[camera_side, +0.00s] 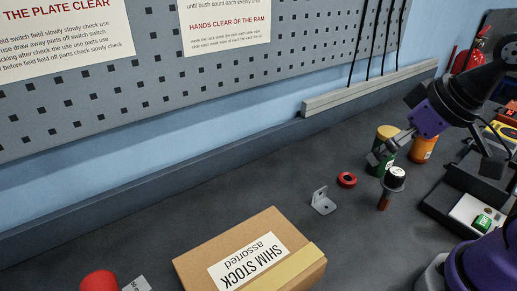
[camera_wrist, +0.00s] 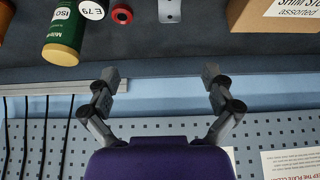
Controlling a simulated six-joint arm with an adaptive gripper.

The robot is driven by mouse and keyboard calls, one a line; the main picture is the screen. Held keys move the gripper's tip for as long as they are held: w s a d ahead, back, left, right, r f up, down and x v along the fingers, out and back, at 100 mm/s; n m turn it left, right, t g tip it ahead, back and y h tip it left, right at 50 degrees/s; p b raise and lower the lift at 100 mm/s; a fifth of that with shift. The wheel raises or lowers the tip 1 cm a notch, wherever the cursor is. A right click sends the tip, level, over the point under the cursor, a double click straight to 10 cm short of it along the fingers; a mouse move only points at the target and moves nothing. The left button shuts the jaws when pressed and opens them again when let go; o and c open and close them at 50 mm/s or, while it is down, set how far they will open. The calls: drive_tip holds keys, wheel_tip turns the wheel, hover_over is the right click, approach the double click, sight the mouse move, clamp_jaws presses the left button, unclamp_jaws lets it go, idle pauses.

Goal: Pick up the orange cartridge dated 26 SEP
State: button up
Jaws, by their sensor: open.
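An orange cylinder (camera_side: 422,150) stands on the dark bench at right in the side view, behind my gripper. No date can be read on it. A sliver of orange (camera_wrist: 4,18) at the upper left edge of the wrist view may be the same cylinder. My gripper (camera_wrist: 160,76) is open, with nothing between its fingers in the wrist view.
A black-and-white round piece (camera_side: 395,177), a red ring (camera_side: 347,180) and a metal bracket (camera_side: 323,203) are nearby. The pegboard wall (camera_side: 250,75) is behind.

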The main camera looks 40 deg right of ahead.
drive_tip(key=w+d+g, duration=0.1)
drive_tip(key=w+d, duration=0.1)
drive_tip(key=d, duration=0.3)
drive_tip(key=w+d+r+n+g, duration=0.1)
drive_tip(key=w+d, duration=0.2)
drive_tip(key=d, duration=0.2)
drive_tip(key=w+d+g+h, duration=0.1)
drive_tip(key=w+d, duration=0.1)
drive_tip(key=d, duration=0.3)
drive_tip(key=shift+w+d+r+n+g, duration=0.15)
drive_tip(key=shift+d+r+n+g, duration=0.05)
drive_tip(key=shift+r+n+g, duration=0.1)
drive_tip(key=d+f+n+g, duration=0.1)
drive_tip(key=d+f, duration=0.2)
drive_tip(key=d, duration=0.6)
drive_tip(key=g+y, duration=0.1)
approach(423, 143)
drive_tip(key=shift+w+d+f+n, duration=0.2)
drive_tip(key=shift+d+f+n, duration=0.25)
drive_tip(key=shift+d, duration=0.3)
drive_tip(key=f, duration=0.4)
drive_tip(key=shift+s+d+f, duration=0.1)
drive_tip(key=shift+d+f, duration=0.15)
drive_tip(key=shift+f, duration=0.1)
drive_tip(key=f, duration=0.6)
drive_tip(key=shift+d, duration=0.25)
drive_tip(key=c, duration=1.4)
